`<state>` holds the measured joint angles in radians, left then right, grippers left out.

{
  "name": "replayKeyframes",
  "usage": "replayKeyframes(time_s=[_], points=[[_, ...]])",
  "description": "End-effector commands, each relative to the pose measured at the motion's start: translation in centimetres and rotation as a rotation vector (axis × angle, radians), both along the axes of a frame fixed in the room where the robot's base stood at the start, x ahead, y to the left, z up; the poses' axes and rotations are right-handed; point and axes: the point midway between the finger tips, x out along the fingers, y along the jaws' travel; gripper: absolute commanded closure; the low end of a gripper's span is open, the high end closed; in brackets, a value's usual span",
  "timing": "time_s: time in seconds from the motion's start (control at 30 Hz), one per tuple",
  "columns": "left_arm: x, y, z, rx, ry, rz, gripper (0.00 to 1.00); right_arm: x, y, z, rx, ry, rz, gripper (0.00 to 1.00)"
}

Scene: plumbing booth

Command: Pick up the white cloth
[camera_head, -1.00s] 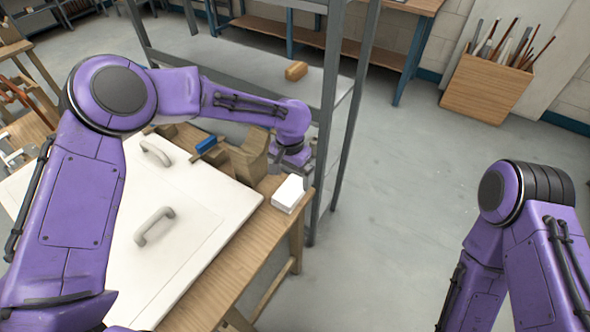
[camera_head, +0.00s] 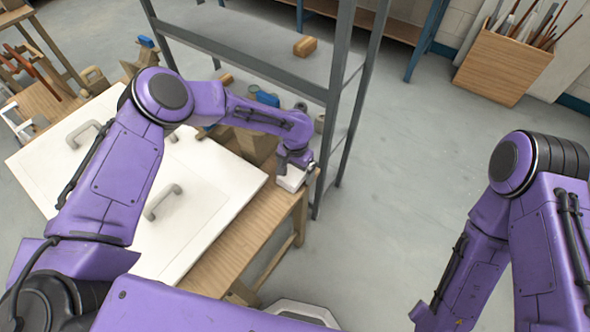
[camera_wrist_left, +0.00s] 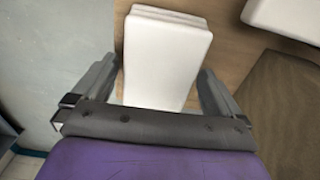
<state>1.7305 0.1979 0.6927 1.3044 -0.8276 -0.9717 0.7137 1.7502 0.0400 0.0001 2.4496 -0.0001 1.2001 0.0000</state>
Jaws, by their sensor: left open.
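The white cloth (camera_head: 291,182) is a folded, flat block near the corner of the wooden bench, partly hidden under my left gripper (camera_head: 290,170). In the left wrist view the cloth (camera_wrist_left: 166,50) lies on the wood between the two fingers of my left gripper (camera_wrist_left: 158,72). The fingers are open, one on each side of it, with a gap visible. I cannot tell how high the fingertips are above the bench. My right arm shows at the right of the head view, but its gripper is out of view.
The wooden bench (camera_head: 245,236) carries a white panel (camera_head: 205,222) with grey handles. A brown holder (camera_head: 254,146) stands behind the cloth.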

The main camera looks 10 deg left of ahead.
Motion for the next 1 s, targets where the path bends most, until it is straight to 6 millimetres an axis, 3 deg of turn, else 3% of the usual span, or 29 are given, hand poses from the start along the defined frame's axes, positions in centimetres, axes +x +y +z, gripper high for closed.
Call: replayKeyframes(time_s=[0.07, 0.1, 0.23, 0.27, 0.67, 0.8, 1.0], points=[[0.0, 0.0, 0.0, 0.000, 0.000, -0.001, 0.00, 0.0, 0.0, 0.0, 0.001, 0.001, 0.000, 0.47], [0.0, -0.1, 0.0, 0.000, 0.000, -0.001, 0.06, 0.0, 0.0, 0.0, 0.000, 0.001, 0.000, 0.47], [0.0, -0.1, 0.0, 0.000, 0.000, -0.002, 0.49, 0.0, 0.0, 0.0, 0.000, 0.001, 0.000, 0.47], [0.0, -0.1, 0.0, 0.000, 0.000, -0.002, 0.52, 0.0, 0.0, -0.1, 0.000, 0.001, 0.000, 0.47], [0.1, 0.0, 0.9, 0.001, -0.001, -0.002, 0.52, 0.0, 0.0, -0.3, 0.001, 0.001, 0.000, 0.47], [0.1, 0.0, 3.4, 0.001, -0.005, -0.002, 0.52, 0.0, 0.0, -0.7, 0.001, 0.001, 0.000, 0.47], [-2.3, 2.9, 7.5, 0.001, -0.006, -0.001, 0.52, 0.0, 0.0, -1.8, 0.001, 0.001, 0.000, 0.47]])
